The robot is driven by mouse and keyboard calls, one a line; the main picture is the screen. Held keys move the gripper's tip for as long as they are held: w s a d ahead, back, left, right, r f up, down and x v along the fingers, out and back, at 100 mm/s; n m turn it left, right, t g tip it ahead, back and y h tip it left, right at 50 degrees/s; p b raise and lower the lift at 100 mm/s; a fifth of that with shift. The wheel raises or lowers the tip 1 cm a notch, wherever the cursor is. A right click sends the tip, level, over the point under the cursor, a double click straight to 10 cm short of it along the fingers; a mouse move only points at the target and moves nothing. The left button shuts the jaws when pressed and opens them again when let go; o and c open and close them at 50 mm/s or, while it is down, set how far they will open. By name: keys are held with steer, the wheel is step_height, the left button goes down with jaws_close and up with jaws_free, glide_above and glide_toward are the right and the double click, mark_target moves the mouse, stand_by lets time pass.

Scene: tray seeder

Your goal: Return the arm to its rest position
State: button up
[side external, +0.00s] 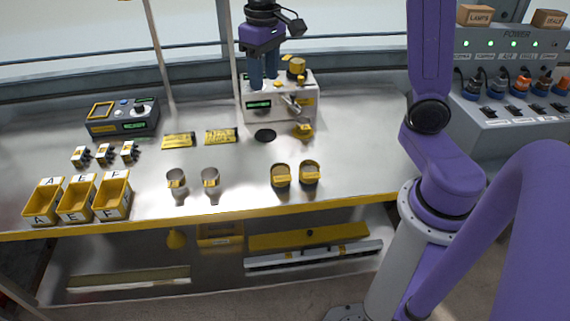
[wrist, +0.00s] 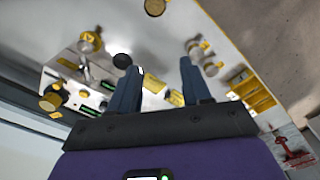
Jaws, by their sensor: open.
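My gripper (side external: 263,82) is raised above the back of the metal bench (side external: 350,140), in front of the top left part of the white machine (side external: 254,114) in the side view. Its two blue-grey fingers are apart, and in the wrist view my gripper (wrist: 161,68) has nothing held between its fingertips. The bench lies beyond the fingers in the wrist view. The fingers look clear of the bench; whether they clear the machine's top is hard to tell from the side view.
Yellow bins (side external: 117,205), two metal cups (side external: 210,177) and two yellow-labelled containers (side external: 281,181) stand along the bench front. A dark control box (side external: 121,118) is at back left. A grey power panel (side external: 515,100) is at right. The bench's right part is clear.

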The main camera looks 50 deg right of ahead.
steer(key=s+a+f+n, duration=0.1)
steer(key=s+n, duration=0.3)
steer(key=s, duration=0.4)
steer(key=s+f+n, duration=0.4)
steer(key=s, duration=0.4)
steer(key=s+a+f+n, duration=0.1)
steer(key=s+f+n, duration=0.1)
steer(key=s, duration=0.7)
steer(key=shift+a+f+n, duration=0.25)
steer(key=shift+a+n, duration=0.1)
steer(key=shift+n, duration=0.55)
